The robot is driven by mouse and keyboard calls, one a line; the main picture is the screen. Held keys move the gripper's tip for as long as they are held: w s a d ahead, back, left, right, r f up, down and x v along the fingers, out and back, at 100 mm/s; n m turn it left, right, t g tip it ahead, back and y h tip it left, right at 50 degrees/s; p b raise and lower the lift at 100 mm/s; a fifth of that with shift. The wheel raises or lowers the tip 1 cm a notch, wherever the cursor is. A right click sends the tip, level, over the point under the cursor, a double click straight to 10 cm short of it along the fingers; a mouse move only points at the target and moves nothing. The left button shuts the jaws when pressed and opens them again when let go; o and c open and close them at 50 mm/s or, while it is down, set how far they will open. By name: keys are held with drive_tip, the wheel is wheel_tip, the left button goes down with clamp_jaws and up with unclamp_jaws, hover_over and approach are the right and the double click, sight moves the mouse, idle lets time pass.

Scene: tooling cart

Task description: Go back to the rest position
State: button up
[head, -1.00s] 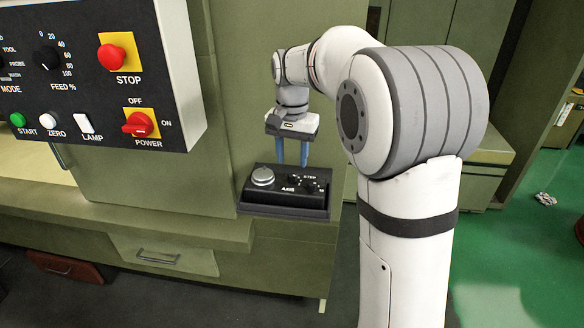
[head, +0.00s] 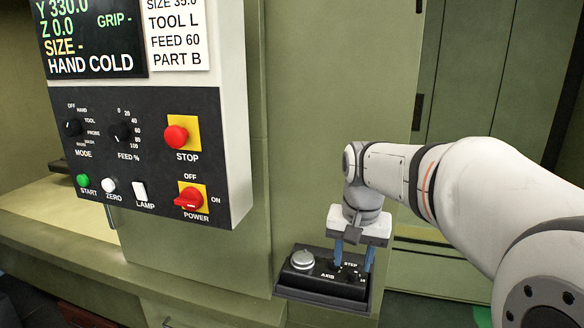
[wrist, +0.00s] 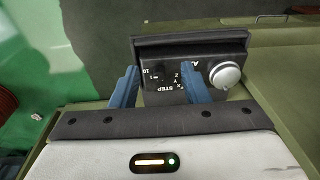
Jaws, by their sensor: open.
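My gripper (head: 354,258) points down over the right part of a small black pendant box (head: 318,285) with a silver knob (head: 302,259) and small dials marked AXIS and STEP. Its blue fingers are apart. In the wrist view the open fingers (wrist: 158,86) overlap the box (wrist: 190,48) around its STEP area, with nothing seen between them but the box face. The silver knob (wrist: 225,75) is outside the fingers. Whether the fingertips touch the box cannot be told.
A control panel (head: 150,150) with a red STOP button (head: 176,136), a red POWER switch (head: 190,198) and a screen (head: 92,35) stands left. A green cabinet wall (head: 340,80) is behind my gripper. A bench ledge (head: 60,215) runs along the lower left.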

drive_tip(key=s+d+f+n+t, duration=0.1)
drive_tip(key=s+f, duration=0.2)
drive_tip(key=s, duration=0.5)
drive_tip(key=s+d+f+n+t, duration=0.1)
drive_tip(key=s+f, duration=0.3)
drive_tip(key=s, duration=0.4)
drive_tip(key=shift+n, duration=0.8)
